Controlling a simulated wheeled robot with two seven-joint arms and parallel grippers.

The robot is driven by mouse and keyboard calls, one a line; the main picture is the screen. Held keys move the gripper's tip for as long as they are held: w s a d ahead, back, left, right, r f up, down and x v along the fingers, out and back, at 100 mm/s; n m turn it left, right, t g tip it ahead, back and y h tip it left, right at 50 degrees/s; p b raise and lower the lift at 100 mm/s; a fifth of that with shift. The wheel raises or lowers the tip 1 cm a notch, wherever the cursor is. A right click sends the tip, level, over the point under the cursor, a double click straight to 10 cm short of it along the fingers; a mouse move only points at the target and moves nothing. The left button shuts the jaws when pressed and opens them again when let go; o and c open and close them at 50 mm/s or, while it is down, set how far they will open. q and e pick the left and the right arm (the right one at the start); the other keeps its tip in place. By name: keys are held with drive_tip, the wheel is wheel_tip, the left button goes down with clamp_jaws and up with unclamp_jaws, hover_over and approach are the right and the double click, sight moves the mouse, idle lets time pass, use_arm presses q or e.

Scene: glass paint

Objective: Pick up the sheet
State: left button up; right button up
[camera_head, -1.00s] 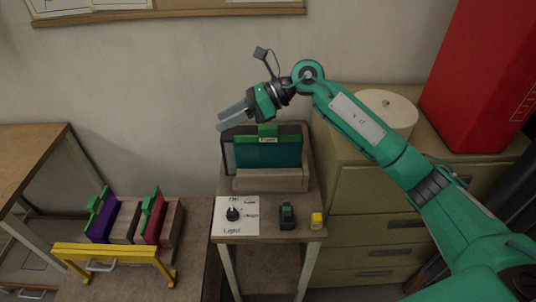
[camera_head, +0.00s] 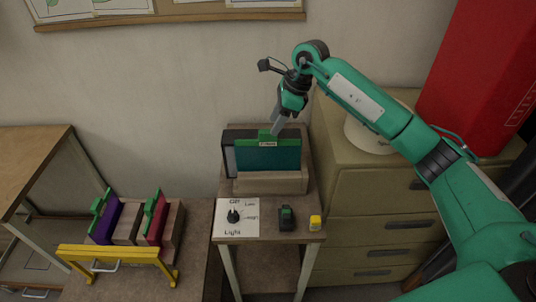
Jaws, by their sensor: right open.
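A teal sheet (camera_head: 268,157) stands upright in a wooden holder (camera_head: 270,184) on the small table. A green clip (camera_head: 266,138) with a small label sits on its top edge. My right gripper (camera_head: 277,128) points down just above and beside this clip, open and empty. I cannot tell whether its fingers touch the clip. A purple sheet (camera_head: 104,222) and a red sheet (camera_head: 157,222), each with a green clip, stand in a rack at the lower left. My left gripper is not in view.
A dial panel (camera_head: 237,217) labelled Light, a small dark green-topped device (camera_head: 287,218) and a yellow block (camera_head: 315,223) lie in front of the holder. A yellow bar frame (camera_head: 115,255) stands before the rack. A drawer cabinet (camera_head: 370,205) stands close on the right.

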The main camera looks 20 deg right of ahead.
sight(268, 134)
drive_tip(key=shift+a+f, duration=0.15)
drive_tip(key=shift+f, duration=0.15)
drive_tip(key=shift+a+f+p, duration=0.25)
drive_tip(key=shift+f+p, duration=0.15)
drive_tip(key=shift+p, duration=0.15)
drive_tip(key=p+x, duration=0.2)
drive_tip(key=x, duration=0.1)
drive_tip(key=shift+w, duration=0.1)
drive_tip(key=shift+w+a+f, duration=0.1)
drive_tip(key=shift+a+f, duration=0.1)
drive_tip(key=shift+f, duration=0.5)
drive_tip(key=c, duration=1)
drive_tip(key=shift+r, duration=0.1)
drive_tip(key=shift+w, duration=0.1)
